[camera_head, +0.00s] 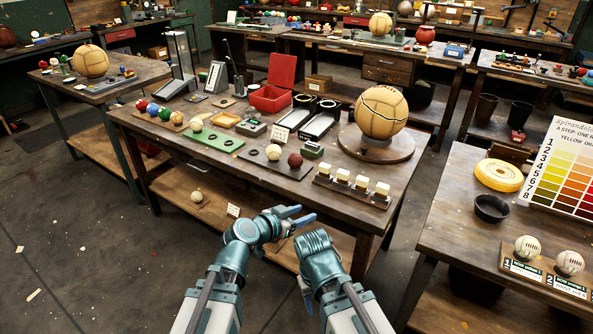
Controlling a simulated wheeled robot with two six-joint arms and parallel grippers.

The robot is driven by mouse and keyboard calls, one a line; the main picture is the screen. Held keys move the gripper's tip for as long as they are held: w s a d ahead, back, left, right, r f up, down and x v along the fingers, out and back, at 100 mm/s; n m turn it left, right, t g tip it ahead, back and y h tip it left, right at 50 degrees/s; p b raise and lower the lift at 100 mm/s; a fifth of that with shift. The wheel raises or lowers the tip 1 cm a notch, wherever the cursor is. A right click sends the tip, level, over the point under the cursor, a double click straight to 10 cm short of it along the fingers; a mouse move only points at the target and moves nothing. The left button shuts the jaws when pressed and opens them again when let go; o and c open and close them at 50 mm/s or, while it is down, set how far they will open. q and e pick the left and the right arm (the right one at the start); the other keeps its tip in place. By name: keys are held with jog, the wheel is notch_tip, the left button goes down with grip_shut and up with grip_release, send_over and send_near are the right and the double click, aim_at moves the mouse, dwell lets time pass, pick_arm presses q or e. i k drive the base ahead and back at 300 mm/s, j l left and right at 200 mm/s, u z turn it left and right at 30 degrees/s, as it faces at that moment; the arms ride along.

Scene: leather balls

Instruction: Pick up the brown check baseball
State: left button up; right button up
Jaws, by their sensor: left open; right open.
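No ball shows a clear check pattern at this size. A dark reddish-brown ball (295,160) sits on a dark board on the middle table, beside a cream ball (273,152).
The middle table (225,172) also holds a large tan ball (381,112) on a round stand, a row of cream blocks (361,182) and an open red box (271,97). The right table (462,232) carries two stitched white balls (527,247).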

aim_at(295, 161)
jog(key=i+j+z, duration=0.2)
jog(key=i+j, duration=0.15)
jog(key=j, duration=0.3)
jog(key=i+j+z, duration=0.1)
jog(key=j, duration=0.2)
jog(key=i+j+z, duration=0.1)
jog(key=j, duration=0.25)
jog(key=i+j+z, duration=0.1)
jog(key=i, duration=0.15)
jog(key=l, duration=0.3)
